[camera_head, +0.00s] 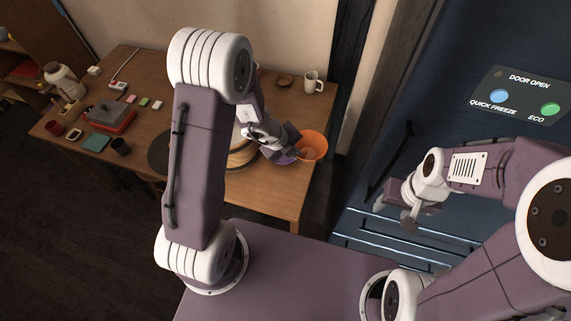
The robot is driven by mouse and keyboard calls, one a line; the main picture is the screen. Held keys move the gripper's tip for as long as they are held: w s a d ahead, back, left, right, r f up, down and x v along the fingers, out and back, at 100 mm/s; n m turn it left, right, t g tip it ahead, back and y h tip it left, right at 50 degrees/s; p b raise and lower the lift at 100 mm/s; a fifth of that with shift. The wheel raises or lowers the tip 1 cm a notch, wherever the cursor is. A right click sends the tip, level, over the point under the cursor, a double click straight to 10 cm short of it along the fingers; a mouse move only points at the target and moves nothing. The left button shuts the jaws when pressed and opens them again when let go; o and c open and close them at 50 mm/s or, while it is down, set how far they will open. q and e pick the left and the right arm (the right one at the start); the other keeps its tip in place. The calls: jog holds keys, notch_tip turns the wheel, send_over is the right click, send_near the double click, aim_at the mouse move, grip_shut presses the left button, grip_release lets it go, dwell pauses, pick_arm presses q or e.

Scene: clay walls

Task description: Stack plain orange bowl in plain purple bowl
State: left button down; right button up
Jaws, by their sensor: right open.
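The plain orange bowl (316,142) is at the right edge of the wooden table, and its rim shows past that edge. My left gripper (293,148) is at the bowl's left rim and appears shut on it; the fingertips are small and partly hidden. The plain purple bowl (284,160) is just left of and below the orange bowl, mostly hidden by my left gripper. I cannot tell whether the two bowls touch. My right gripper (394,214) is open and empty, off to the right in front of the dark blue appliance.
The wooden table (275,202) has bare room at its front right. A round wooden item (241,156) is beside the bowls, partly behind my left arm. A white mug (312,83) and small brown dish (285,81) stand behind. A red box (110,118) and several small items are left.

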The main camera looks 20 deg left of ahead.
pick_arm(q)
jog(key=w+a+f, duration=0.2)
jog(key=a, duration=0.1)
jog(key=w+a+f+p, duration=0.1)
jog(key=w+a+f, duration=0.1)
jog(key=a, duration=0.2)
jog(key=w+a+f+p, duration=0.1)
jog(key=w+a+f, duration=0.1)
jog(key=a+f, duration=0.1)
jog(key=shift+a+f, duration=0.1)
jog(key=shift+a, duration=0.15)
jog(key=shift+s+f, duration=0.1)
jog(key=shift+f, duration=0.15)
jog(key=f, duration=0.3)
jog(key=shift+d, duration=0.2)
jog(key=shift+a+f, duration=0.1)
jog(key=shift+f, duration=0.25)
jog(key=shift+a, duration=0.1)
jog(key=shift+f+b, duration=0.25)
jog(key=shift+b, duration=0.2)
jog(key=shift+f, duration=0.4)
jog(key=c, duration=1.6)
grip_release()
jog(key=shift+r, duration=0.1)
jog(key=shift+c, duration=0.2)
pick_arm(e)
jog(key=shift+a+r, duration=0.35)
jog(key=shift+a, duration=0.2)
